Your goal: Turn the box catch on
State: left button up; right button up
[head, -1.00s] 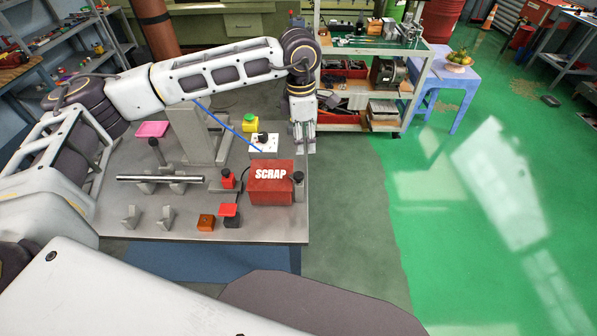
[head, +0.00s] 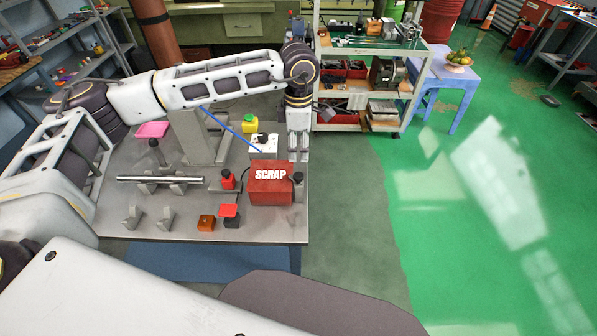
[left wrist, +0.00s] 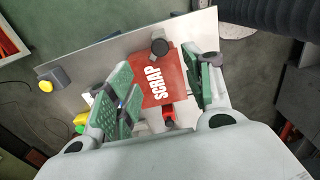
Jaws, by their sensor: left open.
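A red box lettered SCRAP (head: 270,183) sits near the right edge of the grey cart top. A black knob-headed part (head: 298,179) stands at the box's right side; it seems to be the box catch. In the left wrist view the knob (left wrist: 160,47) shows beside the red box (left wrist: 168,78). My left gripper (head: 298,154) is open, pointing down just behind the knob in the head view. In the left wrist view its green-padded fingers (left wrist: 157,62) are apart, with the knob and box between them in the picture. I see no contact. My right gripper is out of view.
Open floor lies right of the cart.

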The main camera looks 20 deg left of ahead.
aim_at(298, 175)
pick_arm(q)
notch_tip(298, 175, down, 12)
jog(key=shift+r+p, duration=0.25)
jog(key=shift+p, duration=0.95)
jog(key=c, duration=1.1)
jog(key=shift+o, duration=0.2)
